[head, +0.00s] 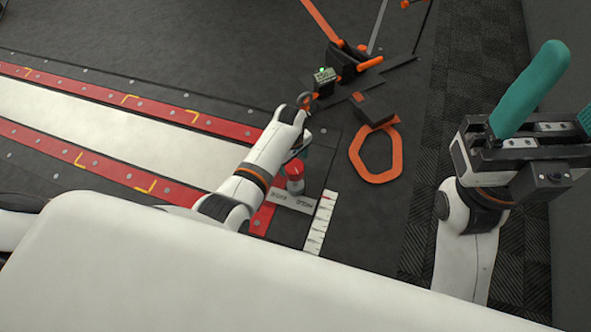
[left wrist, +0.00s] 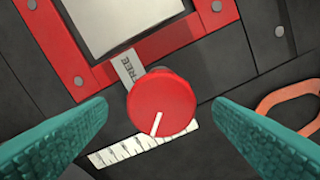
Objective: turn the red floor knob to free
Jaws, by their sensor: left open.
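The red knob (head: 295,172) stands upright on a small grey label plate at the end of the red-edged floor track. In the left wrist view the knob (left wrist: 165,92) is a round red cap with a white pointer line towards the lower edge of the picture. The word FREE shows on the label plate (left wrist: 128,68) at its upper left; any other wording there is hidden by the knob. My left gripper (left wrist: 161,104) is open, its teal fingers either side of the knob in this view, with gaps. My right gripper (head: 553,105) is raised at the right, fingers apart and empty.
A white strip with dark marks (head: 320,222) lies beside the knob. An orange loop (head: 375,176) lies on the dark floor to the right. A black and orange device with a small display (head: 325,76) stands behind. Textured matting (head: 450,120) runs along the right wall.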

